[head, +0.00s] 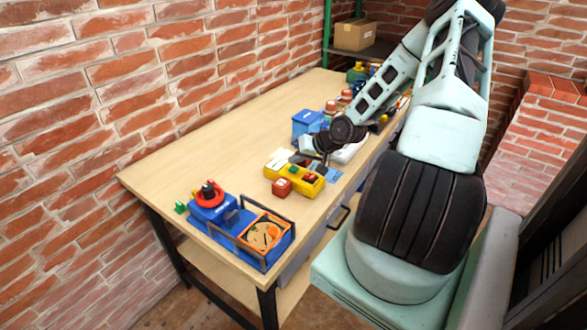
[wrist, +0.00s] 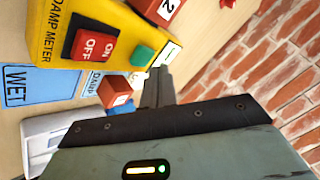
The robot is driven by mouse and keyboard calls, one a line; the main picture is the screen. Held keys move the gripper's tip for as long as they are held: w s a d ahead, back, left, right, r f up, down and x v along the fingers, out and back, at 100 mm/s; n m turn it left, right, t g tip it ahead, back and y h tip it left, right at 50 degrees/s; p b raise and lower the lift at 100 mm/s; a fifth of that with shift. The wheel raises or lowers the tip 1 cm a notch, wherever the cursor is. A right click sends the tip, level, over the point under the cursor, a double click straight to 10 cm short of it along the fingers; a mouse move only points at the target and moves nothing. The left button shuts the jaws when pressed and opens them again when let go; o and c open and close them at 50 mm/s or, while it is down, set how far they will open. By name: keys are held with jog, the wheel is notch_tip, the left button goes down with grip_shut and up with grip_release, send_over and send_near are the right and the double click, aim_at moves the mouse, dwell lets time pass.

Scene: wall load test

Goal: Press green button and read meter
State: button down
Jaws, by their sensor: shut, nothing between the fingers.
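The yellow damp meter (wrist: 60,25) lies at the upper left of the wrist view, with a red ON/OFF switch (wrist: 90,45) and a green button (wrist: 142,55) on its face. The meter also shows on the table in the head view (head: 278,164). My gripper (wrist: 160,72) is shut and empty. Its fingertips appear just beside the green button, near the meter's edge; I cannot tell whether they touch. In the head view, my gripper (head: 301,158) is over the meter and hides part of it. No meter reading is legible.
A red block (head: 282,187) marked 2 sits beside the meter. Another red block (wrist: 115,90) lies near a blue WET card (wrist: 17,86). A blue box (head: 307,122) stands behind; a blue device (head: 212,208) is at the table's near end. Bare wooden tabletop (head: 200,160) lies left.

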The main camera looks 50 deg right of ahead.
aim_at(297, 169)
jog(key=shift+f, duration=0.1)
jog(key=shift+f, duration=0.35)
jog(key=shift+f, duration=0.45)
dwell(0.6)
jog(key=shift+r, duration=0.15)
jog(key=shift+r+p, duration=0.8)
jog(key=shift+p, duration=0.05)
notch_tip(297, 169, up, 5)
jog(key=p, duration=0.5)
